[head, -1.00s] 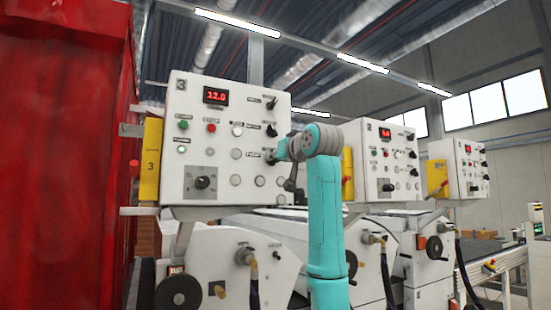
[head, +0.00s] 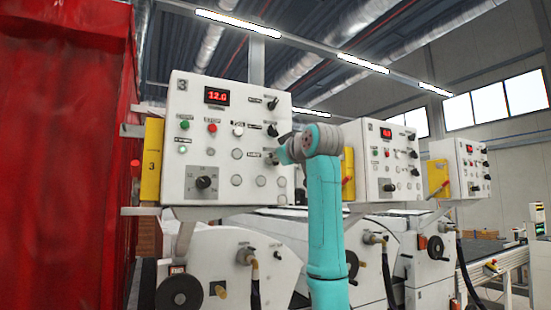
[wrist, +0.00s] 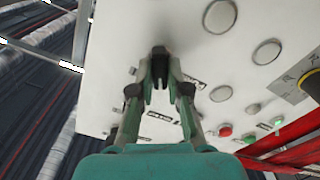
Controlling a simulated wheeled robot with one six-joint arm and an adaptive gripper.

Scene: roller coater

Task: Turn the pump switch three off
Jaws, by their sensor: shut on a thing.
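The white control panel marked 3 (head: 222,118) stands in front of me with a red display reading 12.0. Black rotary switches (head: 272,103) and (head: 272,130) line its right side in the head view. In the wrist view my gripper (wrist: 160,84) is shut on a black switch knob (wrist: 159,56) on the white panel face. The knob's turned position is hard to read between the fingers. In the head view my arm end covers the panel's lower right edge and hides the gripped knob. The small labels are too blurred to read surely.
Round white buttons (wrist: 220,16) and a green and a red button (head: 212,128) sit near on the panel. A large selector (head: 204,183) is at lower left. A second panel (head: 372,160) stands to the right.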

